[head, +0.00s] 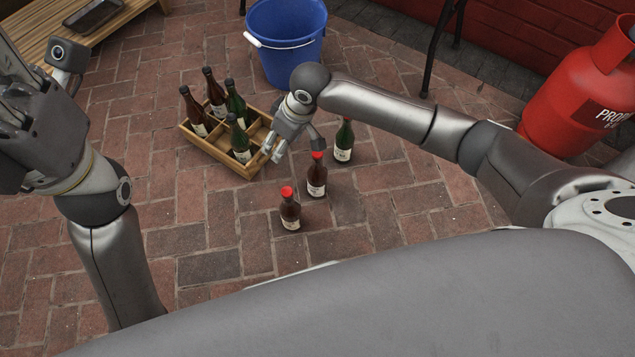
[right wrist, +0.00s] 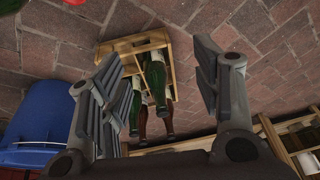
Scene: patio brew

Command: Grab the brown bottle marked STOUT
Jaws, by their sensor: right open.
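Two brown bottles with red caps stand upright on the brick floor in the head view: a shorter one (head: 290,213) in front and a taller one (head: 316,180) behind it. Their pale labels are too small to read. A dark green bottle (head: 343,145) stands behind them to the right. My right gripper (head: 296,149) is open and empty, just above and left of the taller brown bottle, near the crate's corner.
A wooden crate (head: 246,170) with dividers holds several brown and green bottles; it also shows in the right wrist view (right wrist: 108,48). A blue bucket (head: 287,50) stands behind. A red propane cylinder (head: 577,100) is at right, a wooden bench (head: 50,22) at far left. Front-left floor is clear.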

